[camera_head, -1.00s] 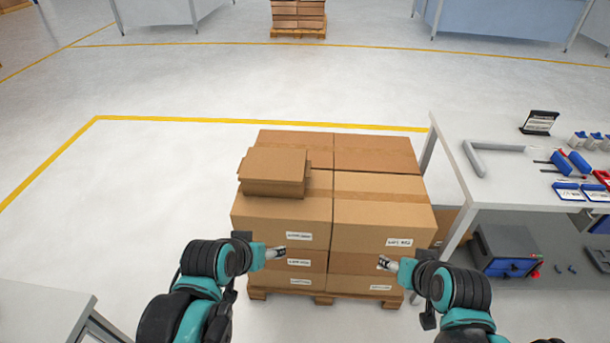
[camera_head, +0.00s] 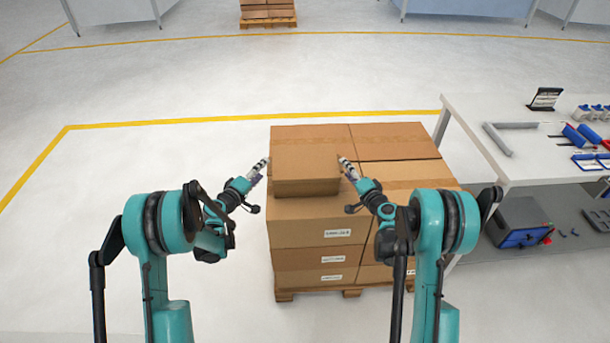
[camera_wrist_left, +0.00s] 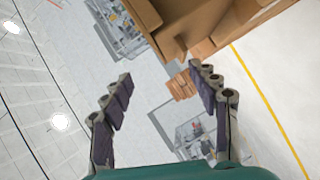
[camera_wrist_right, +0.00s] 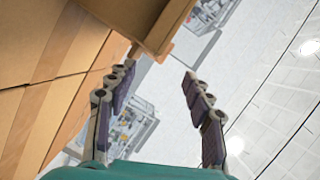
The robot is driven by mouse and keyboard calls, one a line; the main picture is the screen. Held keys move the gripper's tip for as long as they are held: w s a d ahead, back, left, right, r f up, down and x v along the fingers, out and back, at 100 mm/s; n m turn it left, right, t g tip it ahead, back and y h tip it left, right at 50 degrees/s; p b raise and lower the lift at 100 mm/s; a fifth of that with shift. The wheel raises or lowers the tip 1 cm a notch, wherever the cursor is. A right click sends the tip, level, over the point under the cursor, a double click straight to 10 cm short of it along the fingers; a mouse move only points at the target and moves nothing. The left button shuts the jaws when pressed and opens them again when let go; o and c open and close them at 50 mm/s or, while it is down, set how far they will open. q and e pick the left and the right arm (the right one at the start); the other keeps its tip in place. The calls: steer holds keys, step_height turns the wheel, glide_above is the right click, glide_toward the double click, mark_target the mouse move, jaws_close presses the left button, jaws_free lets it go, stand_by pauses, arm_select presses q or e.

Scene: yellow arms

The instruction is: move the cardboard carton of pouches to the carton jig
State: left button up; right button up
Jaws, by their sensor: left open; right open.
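The cardboard carton (camera_head: 306,157), smaller than the boxes under it, sits on top of the near-left part of a carton stack; its contents are hidden. My left gripper (camera_head: 262,166) is open at its left side, and my right gripper (camera_head: 346,165) is open at its right side. Whether either fingertip touches it is unclear. Cardboard shows at the top of the left wrist view (camera_wrist_left: 180,22) and of the right wrist view (camera_wrist_right: 150,20), beyond the open fingers. A grey L-shaped bracket (camera_head: 512,126), which looks like the carton jig, lies on the workbench at right.
Large taped boxes (camera_head: 400,141) stand stacked on a wooden pallet (camera_head: 286,295) under the carton. The white workbench (camera_head: 470,108) stands right of the stack, with a dark sign, blue tools and bins on it. The floor left of the stack is clear.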

mark_target(269, 165)
arm_select(q)
steer(key=f, duration=0.2)
steer(key=a+f+n, duration=0.1)
steer(key=shift+w+a+t, duration=0.1)
steer(key=shift+w+t, duration=0.3)
arm_select(e)
steer(key=f, duration=0.2)
steer(key=d+f+m, duration=0.1)
steer(key=shift+w+t, duration=0.3)
arm_select(q)
steer(key=shift+x, duration=3.95)
arm_select(e)
steer(key=shift+x, duration=3.9)
arm_select(q)
steer(key=shift+f, duration=0.1)
arm_select(e)
steer(key=shift+d, duration=0.1)
arm_select(q)
steer(key=shift+s, duration=0.15)
steer(key=c, duration=1)
arm_select(e)
steer(key=shift+s+r, duration=0.1)
steer(key=shift+r, duration=0.05)
steer(key=c, duration=1)
arm_select(q)
steer(key=shift+c, duration=1.4)
arm_select(e)
steer(key=shift+c, duration=0.8)
